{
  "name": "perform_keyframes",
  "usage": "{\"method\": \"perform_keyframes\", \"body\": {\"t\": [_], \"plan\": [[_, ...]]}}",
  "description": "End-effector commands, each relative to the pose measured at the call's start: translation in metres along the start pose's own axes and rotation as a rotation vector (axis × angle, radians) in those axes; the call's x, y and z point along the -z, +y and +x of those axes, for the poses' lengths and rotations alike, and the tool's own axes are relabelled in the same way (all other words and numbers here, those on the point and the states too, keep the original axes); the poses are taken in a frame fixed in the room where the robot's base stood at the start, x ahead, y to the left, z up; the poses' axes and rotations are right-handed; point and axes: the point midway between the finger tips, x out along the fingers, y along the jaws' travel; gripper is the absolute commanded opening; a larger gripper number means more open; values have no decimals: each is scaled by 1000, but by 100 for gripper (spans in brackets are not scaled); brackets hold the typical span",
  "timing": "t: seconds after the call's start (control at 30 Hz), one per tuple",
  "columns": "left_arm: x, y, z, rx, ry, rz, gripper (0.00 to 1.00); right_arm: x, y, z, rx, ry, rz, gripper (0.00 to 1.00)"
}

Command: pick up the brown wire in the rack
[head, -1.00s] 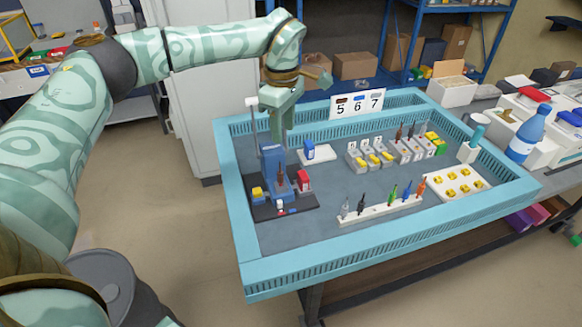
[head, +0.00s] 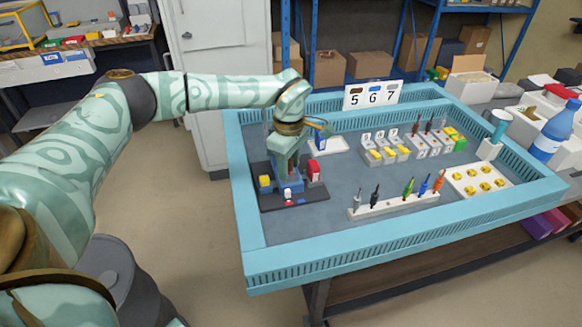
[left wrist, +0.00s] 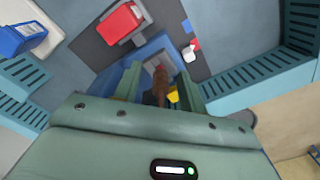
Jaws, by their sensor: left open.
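A brown wire (left wrist: 160,84) stands at the blue holder (left wrist: 150,52) on a dark base. My left gripper (left wrist: 158,82) is open, with one finger on each side of this wire in the left wrist view. I cannot tell whether the fingers touch it. In the head view my left gripper (head: 287,172) is down over the blue holder (head: 291,186) and hides the wire. Other brown wires (head: 416,125) stand in the grey socket blocks (head: 427,146). My right gripper is not in view.
A red block (head: 314,171) and a yellow block (head: 265,182) flank the blue holder. A white tray with a blue piece (head: 320,142) lies behind it. A tray of yellow pieces (head: 480,184) is at right. A raised blue rim (head: 380,243) encloses the table.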

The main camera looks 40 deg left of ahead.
Motion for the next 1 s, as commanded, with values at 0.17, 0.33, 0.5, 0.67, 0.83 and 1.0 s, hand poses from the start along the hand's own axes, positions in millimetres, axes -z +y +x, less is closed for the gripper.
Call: {"method": "perform_keyframes", "body": {"t": [0.17, 0.33, 0.5, 0.67, 0.83, 1.0], "plan": [[0, 0, -1, -3, 0, 0, 41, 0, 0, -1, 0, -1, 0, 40], [0, 0, -1, -2, 0, 0, 0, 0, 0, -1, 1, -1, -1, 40], [0, 0, -1, -2, 0, 0, 0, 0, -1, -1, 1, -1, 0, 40], [0, 0, -3, -3, 0, 0, 0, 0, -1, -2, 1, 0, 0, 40], [0, 1, -19, -6, -1, 0, 0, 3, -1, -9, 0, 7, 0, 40], [-2, -12, -55, -8, -2, 3, 0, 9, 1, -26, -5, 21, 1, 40]]}}
